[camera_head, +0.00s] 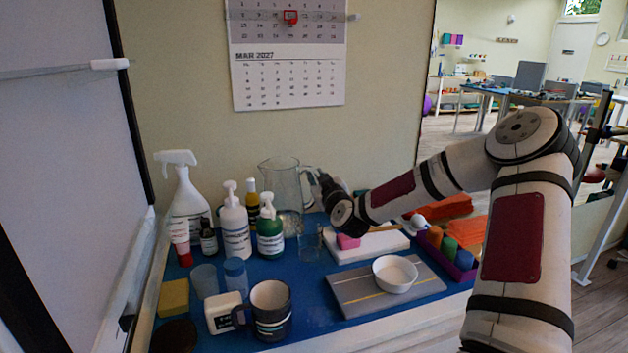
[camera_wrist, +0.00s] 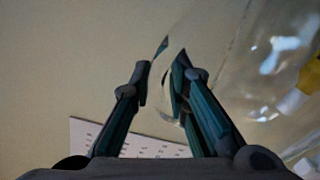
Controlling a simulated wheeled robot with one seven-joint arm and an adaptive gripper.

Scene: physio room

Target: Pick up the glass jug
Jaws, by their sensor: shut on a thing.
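The clear glass jug (camera_head: 281,178) is upright at the back of the blue table, behind the pump bottles, which hide part of its base. My gripper (camera_head: 318,185) is at the jug's right side, by its handle. In the wrist view my gripper (camera_wrist: 163,78) has its two dark fingers on either side of the jug's handle. The jug's body (camera_wrist: 245,85) fills the right of that view. The fingers are shut on the handle. I cannot tell whether the base touches the table.
Close by stand a white pump bottle (camera_head: 234,225), a green-labelled bottle (camera_head: 269,232) and a small clear glass (camera_head: 310,242). A spray bottle (camera_head: 187,195) is to the left. A white bowl (camera_head: 395,273) and a dark mug (camera_head: 271,310) are in front. The wall is close behind.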

